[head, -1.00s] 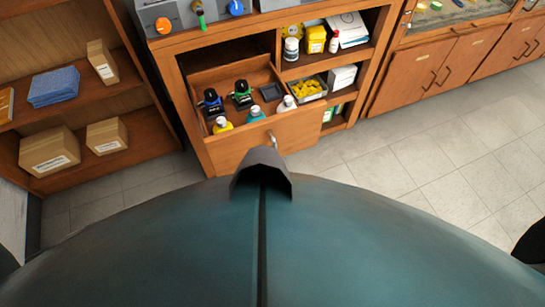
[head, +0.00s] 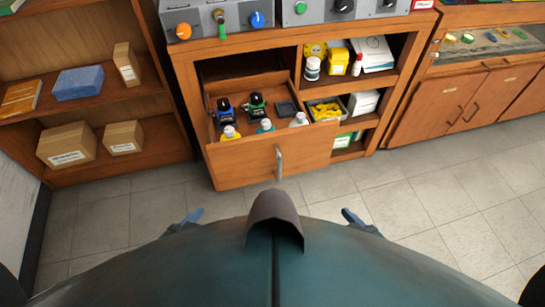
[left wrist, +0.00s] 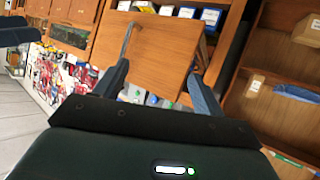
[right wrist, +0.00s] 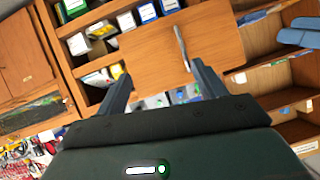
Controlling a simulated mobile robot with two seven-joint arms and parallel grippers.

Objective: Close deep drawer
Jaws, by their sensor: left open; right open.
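The deep drawer (head: 240,170) is pulled out of the wooden bench, with its vertical metal handle (head: 279,162) on the front. It holds several bottles, including yellow-, teal- and white-capped ones, and a dark tray. The drawer front also shows in the left wrist view (left wrist: 160,62) and in the right wrist view (right wrist: 150,60). My left gripper (head: 190,217) is open and empty, in front of the drawer and to the left; its fingers show in the left wrist view (left wrist: 158,85). My right gripper (head: 352,217) is open and empty, in front and to the right. Neither visibly touches the drawer.
A shelf unit with boxes (head: 67,146) stands at the left. Open cubbies with jars and bins (head: 340,105) are right of the drawer, and closed cabinets (head: 440,108) stand further right. Knobbed instruments (head: 215,20) sit on the bench top. Tiled floor (head: 420,195) in front is clear.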

